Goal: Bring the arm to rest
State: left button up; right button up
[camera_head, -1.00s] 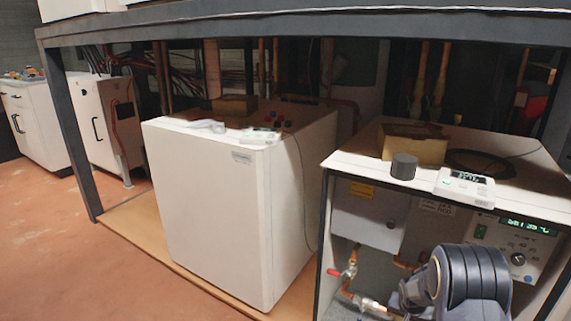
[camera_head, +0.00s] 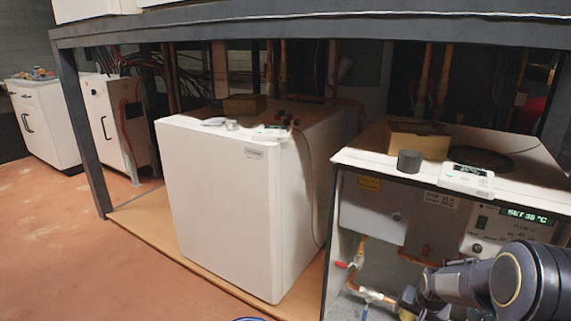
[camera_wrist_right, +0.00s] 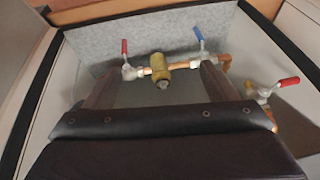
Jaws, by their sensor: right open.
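My right arm (camera_head: 490,275) comes in at the lower right of the head view, in front of the open-fronted heat pump unit (camera_head: 333,240). Its gripper is not clearly seen there. In the right wrist view my right gripper (camera_wrist_right: 160,75) has its two fingers wide apart with nothing held. Beyond them lie a brass fitting (camera_wrist_right: 159,66) on a copper pipe, a red-handled valve (camera_wrist_right: 125,58) and a blue-handled valve (camera_wrist_right: 201,42). Contact with the pipework cannot be told. My left gripper is not in view.
A second red-handled valve (camera_wrist_right: 275,88) is at the right of the wrist view. A closed white unit (camera_head: 222,205) stands left of the open one. A dark cylinder (camera_head: 409,161), a white meter (camera_head: 467,179) and a box (camera_head: 418,140) sit on the open unit. The floor (camera_head: 80,250) at left is clear.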

jog(key=s+a+r+n+t+y, duration=0.1)
jog(key=s+a+r+y, duration=0.35)
jog(key=s+r, duration=0.9)
jog(key=s+a+r+n+t+p, duration=0.1)
jog(key=s+a+r+n, duration=0.1)
jog(key=s+a, duration=0.5)
jog(key=s+a+r+n+p, duration=0.1)
jog(key=s+a+r+n, duration=0.15)
jog(key=s, duration=0.75)
notch_tip(320, 180, up, 37)
jog(key=p, duration=3.6)
jog(key=shift+d+p, duration=0.15)
jog(key=shift+p, duration=0.15)
